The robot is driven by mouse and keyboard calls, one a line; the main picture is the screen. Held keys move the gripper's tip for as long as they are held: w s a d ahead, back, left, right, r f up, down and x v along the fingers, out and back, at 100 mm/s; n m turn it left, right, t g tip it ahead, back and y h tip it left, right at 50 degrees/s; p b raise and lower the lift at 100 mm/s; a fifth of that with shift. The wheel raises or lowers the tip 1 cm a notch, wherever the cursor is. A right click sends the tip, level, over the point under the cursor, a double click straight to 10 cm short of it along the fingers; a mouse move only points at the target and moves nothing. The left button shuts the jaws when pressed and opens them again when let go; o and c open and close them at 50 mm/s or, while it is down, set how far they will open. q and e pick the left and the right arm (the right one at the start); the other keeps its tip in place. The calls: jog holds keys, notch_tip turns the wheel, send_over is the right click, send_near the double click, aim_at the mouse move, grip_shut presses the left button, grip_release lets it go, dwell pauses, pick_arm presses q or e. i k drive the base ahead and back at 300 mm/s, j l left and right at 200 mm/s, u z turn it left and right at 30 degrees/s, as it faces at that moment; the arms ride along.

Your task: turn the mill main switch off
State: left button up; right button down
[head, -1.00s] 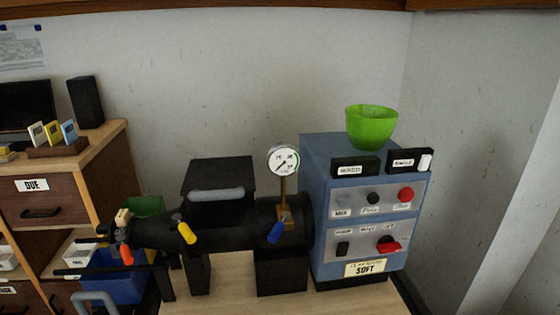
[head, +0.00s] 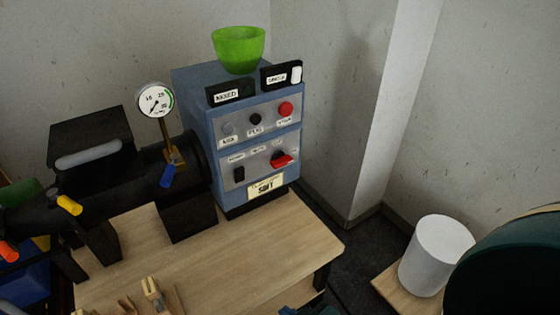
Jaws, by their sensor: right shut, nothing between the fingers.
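The control cabinet (head: 195,110) is blue with two grey panels and stands at the back of the bench. The red-handled switch (head: 282,161) is at the right of its lower panel, with a black part behind it. Its handle lies roughly level, and its small label is too blurred to read. My right gripper (head: 308,311) shows only as a dark piece at the bottom edge, well below and in front of the cabinet, apart from the switch. It is shut and empty. My left gripper is out of view.
A black rocker (head: 239,174) sits left of the red-handled switch. A round red button (head: 285,109) is above it. A green bowl (head: 238,50) stands on the cabinet. A white cylinder (head: 436,256) stands at right.

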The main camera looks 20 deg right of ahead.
aim_at(279, 159)
jog(key=i+l+z, duration=0.15)
jog(key=l, duration=0.25)
jog(key=l+z, duration=0.15)
jog(key=l, duration=0.25)
jog(key=i+l+z, duration=0.15)
jog(key=l, duration=0.2)
jog(key=i+l+z, duration=0.15)
jog(key=l, duration=0.2)
jog(key=i+l+z, duration=0.2)
jog(key=l, duration=0.15)
jog(key=k, duration=0.05)
